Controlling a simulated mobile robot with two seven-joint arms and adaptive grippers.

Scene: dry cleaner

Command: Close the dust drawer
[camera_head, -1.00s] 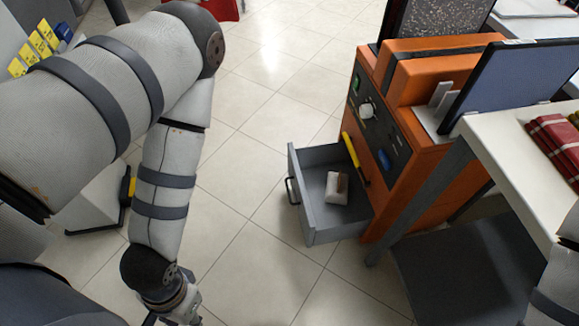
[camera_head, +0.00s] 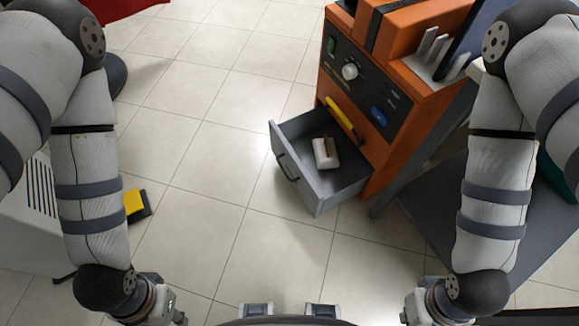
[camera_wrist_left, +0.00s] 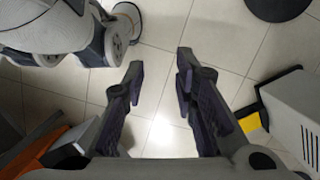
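The dust drawer (camera_head: 318,193) is a grey open-topped box pulled out from the front of an orange machine (camera_head: 385,80). Its dark handle (camera_head: 287,170) is on the front panel, facing left. A small white block with a brown top (camera_head: 325,153) lies inside. My left gripper (camera_wrist_left: 160,72) is open and empty above the floor in the left wrist view; its wrist is at the lower left of the head view, well apart from the drawer. My right gripper (camera_head: 415,305) is at the lower right of the head view, also apart from the drawer; its fingers cannot be made out.
A yellow bar (camera_head: 341,118) sits on the machine front above the drawer. Knobs and switches (camera_head: 349,71) are higher up. A dark lower shelf (camera_head: 425,210) stands right of the drawer. The tiled floor (camera_head: 215,150) left of the drawer is clear.

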